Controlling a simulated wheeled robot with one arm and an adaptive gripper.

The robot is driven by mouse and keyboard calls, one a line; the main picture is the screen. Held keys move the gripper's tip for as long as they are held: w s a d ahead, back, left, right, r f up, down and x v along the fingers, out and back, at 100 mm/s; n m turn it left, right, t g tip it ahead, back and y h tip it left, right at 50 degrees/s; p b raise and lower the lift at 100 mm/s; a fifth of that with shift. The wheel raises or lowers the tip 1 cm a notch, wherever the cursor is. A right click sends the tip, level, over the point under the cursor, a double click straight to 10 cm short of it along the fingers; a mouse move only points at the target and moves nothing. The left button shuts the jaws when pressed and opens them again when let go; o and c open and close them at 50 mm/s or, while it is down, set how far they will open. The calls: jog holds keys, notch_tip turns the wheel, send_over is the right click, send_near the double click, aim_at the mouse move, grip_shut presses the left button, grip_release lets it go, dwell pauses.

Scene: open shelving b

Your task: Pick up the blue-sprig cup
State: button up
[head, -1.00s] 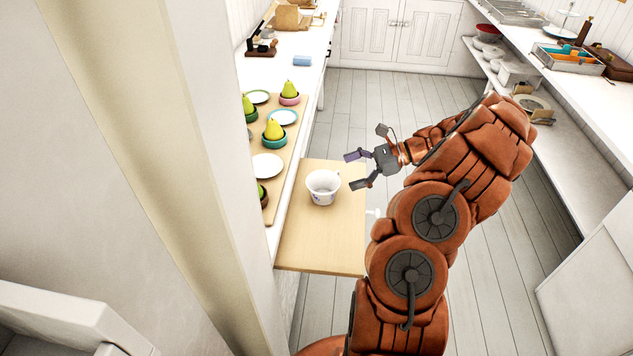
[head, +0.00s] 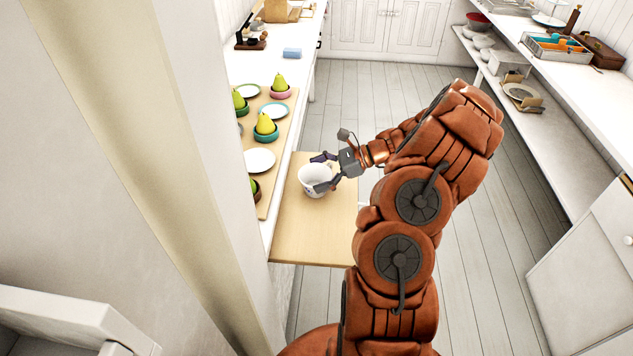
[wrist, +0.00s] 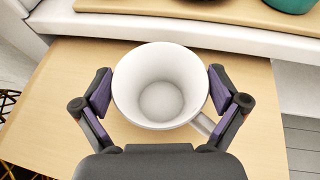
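The white cup (head: 314,181) stands upright on a pale wooden pull-out board (head: 318,236). A small mark shows on its side in the head view, too small to read clearly. In the wrist view the empty cup (wrist: 160,85) is seen from above, its handle pointing to the lower right. My gripper (head: 328,172) is at the cup, with its fingers spread to either side of the rim. In the wrist view my gripper (wrist: 160,92) is open around the cup, the finger pads close to both sides. I cannot tell whether either pad touches it.
A counter on the left holds a wooden board (head: 284,130) with green pears in bowls and a white plate (head: 258,160). A wall post (head: 150,130) stands at the near left. Floor is clear to the right, before the shelving (head: 560,130).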

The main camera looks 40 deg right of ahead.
jog(key=c, duration=0.7)
jog(key=shift+c, duration=0.2)
